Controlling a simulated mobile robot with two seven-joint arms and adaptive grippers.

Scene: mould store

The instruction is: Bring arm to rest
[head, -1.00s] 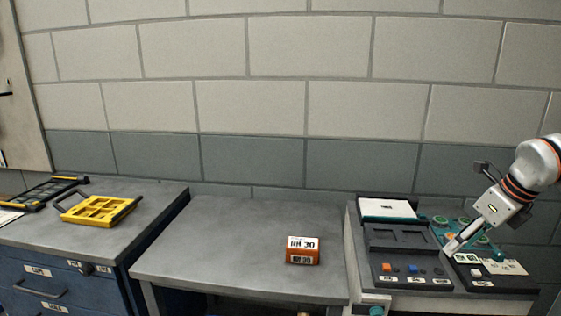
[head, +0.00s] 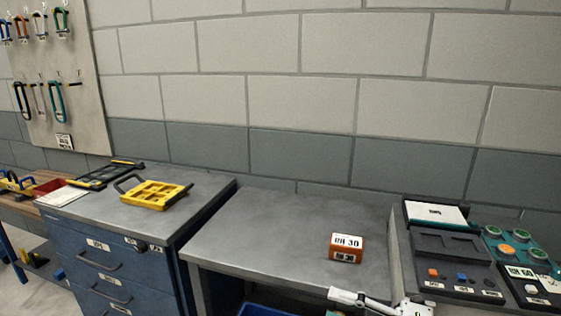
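My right gripper (head: 350,298) shows at the bottom edge of the head view, right of centre, in front of the middle grey table (head: 270,235). Its pale fingers point left, and the rest of the arm is cut off by the frame. I cannot tell whether the fingers are open or shut, and no object shows in them. My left gripper is not in view. An orange block (head: 346,248) labelled 30 sits on the middle table, above and apart from the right gripper in the picture.
A control console (head: 452,262) with coloured buttons stands on the right. On the left, a blue drawer cabinet (head: 110,262) carries a yellow frame (head: 155,193) and a black frame (head: 105,174). A tool board (head: 75,110) hangs at far left. The left part of the middle table is clear.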

